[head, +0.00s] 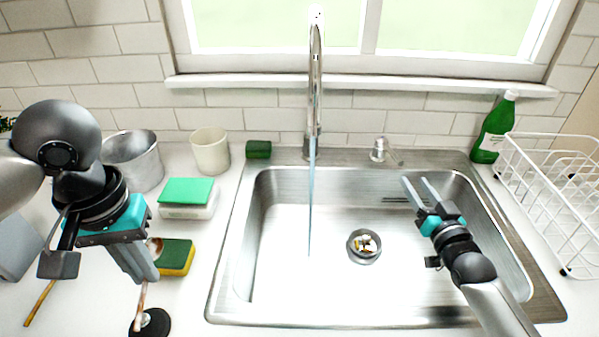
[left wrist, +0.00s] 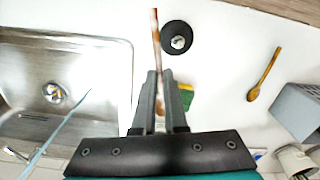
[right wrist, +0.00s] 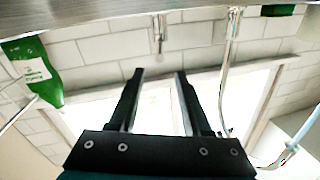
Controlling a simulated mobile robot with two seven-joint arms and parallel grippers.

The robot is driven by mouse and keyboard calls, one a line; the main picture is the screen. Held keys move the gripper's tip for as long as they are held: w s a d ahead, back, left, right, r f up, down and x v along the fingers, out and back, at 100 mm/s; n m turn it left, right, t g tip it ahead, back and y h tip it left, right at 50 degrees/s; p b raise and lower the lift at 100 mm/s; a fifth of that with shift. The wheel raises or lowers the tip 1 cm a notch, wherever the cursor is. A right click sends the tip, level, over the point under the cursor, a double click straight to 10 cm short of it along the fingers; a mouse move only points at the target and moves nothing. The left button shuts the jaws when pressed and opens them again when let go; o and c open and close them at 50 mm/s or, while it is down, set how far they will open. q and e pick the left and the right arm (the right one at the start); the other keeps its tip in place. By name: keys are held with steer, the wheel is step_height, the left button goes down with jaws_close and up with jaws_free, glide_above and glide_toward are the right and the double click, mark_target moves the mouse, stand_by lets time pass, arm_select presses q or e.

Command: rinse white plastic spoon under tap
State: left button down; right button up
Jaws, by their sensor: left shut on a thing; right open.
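My left gripper (head: 148,276) is shut on a thin spoon (head: 140,300), pale with brown smears, above the counter left of the sink. Its stem also shows beyond the fingertips in the left wrist view (left wrist: 156,40); the fingers hide part of it. The tap (head: 315,75) stands behind the sink, and a thin water stream (head: 311,200) falls from it into the basin, well right of the spoon. My right gripper (head: 416,184) is open and empty over the right side of the sink (head: 280,290).
A black stopper (head: 152,324), a yellow-green sponge (head: 176,260) and a wooden spoon (head: 39,303) lie on the left counter. A metal pot (head: 135,160) and cream cup (head: 210,152) stand behind. A green bottle (head: 494,130) and white rack (head: 550,200) are right. Scraps sit in the drain (head: 364,246).

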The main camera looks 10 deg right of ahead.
arm_select(q)
steer(key=shift+r, duration=0.2)
arm_select(e)
steer(key=shift+s, duration=1.2)
steer(key=shift+r, duration=0.1)
